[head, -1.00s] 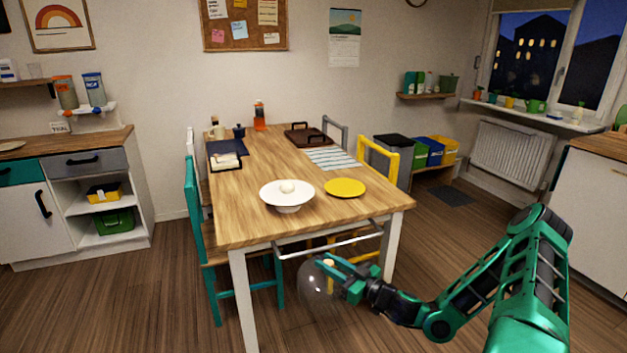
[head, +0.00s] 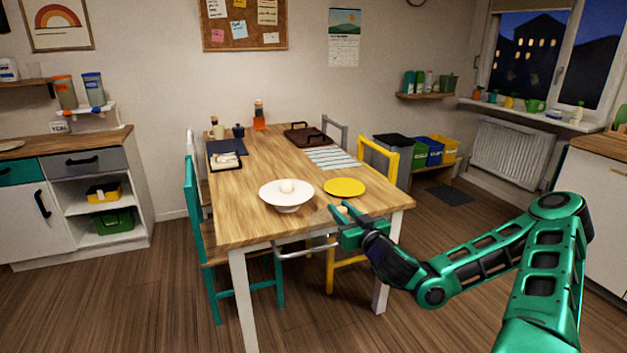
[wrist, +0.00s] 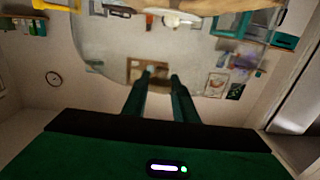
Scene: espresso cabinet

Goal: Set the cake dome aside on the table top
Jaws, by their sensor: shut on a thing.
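My gripper (head: 345,211) is shut on the cake dome (head: 325,221) by its pale knob, at the front right edge of the table top (head: 235,222). The clear dome is very faint in the head view, so its outline and its gap to the table are hard to tell. In the wrist view the dome (wrist: 105,50) shows as a large see-through curve beyond the two fingers (wrist: 159,80). A white footed cake stand (head: 287,201) with a pale round thing on it stands uncovered near the table's front.
A yellow plate (head: 344,187) lies right of the stand. A striped cloth (head: 330,158), a brown tray (head: 307,137) and a dark mat (head: 225,153) lie farther back. Chairs stand at both sides. The table's middle and front left corner are clear.

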